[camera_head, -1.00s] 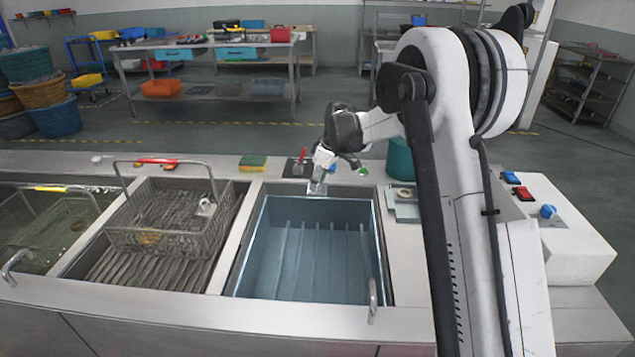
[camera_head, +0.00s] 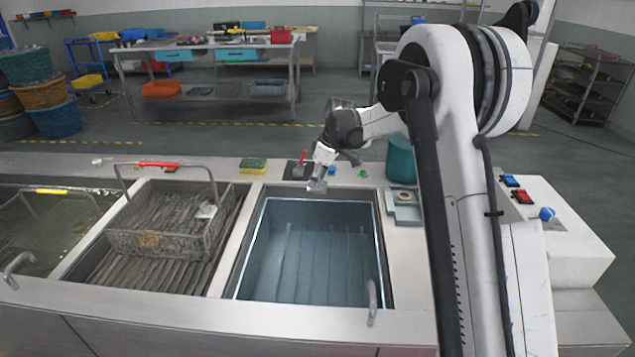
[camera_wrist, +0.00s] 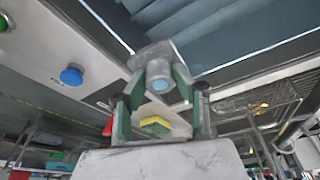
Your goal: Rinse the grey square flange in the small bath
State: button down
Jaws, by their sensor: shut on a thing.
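My gripper (camera_head: 318,178) is shut on the grey square flange (camera_head: 316,187), above the far edge of the blue-lined bath (camera_head: 305,262) on the right of the counter. In the wrist view the flange (camera_wrist: 152,56) sits between the green-padded fingers of my gripper (camera_wrist: 158,88), its round opening showing pale blue. The flange looks tilted and clear of the bath floor. The bath has a ribbed floor and holds no other part that I can see.
A wire basket (camera_head: 112,240) stands over the middle tank, with another tank (camera_head: 40,235) at the far left. A yellow-green sponge (camera_head: 253,166) lies behind the bath. A teal container (camera_head: 400,158) and a grey fixture (camera_head: 404,208) are to the right.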

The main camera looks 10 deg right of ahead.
jog(key=shift+r+p, duration=1.4)
jog(key=shift+r, duration=2.2)
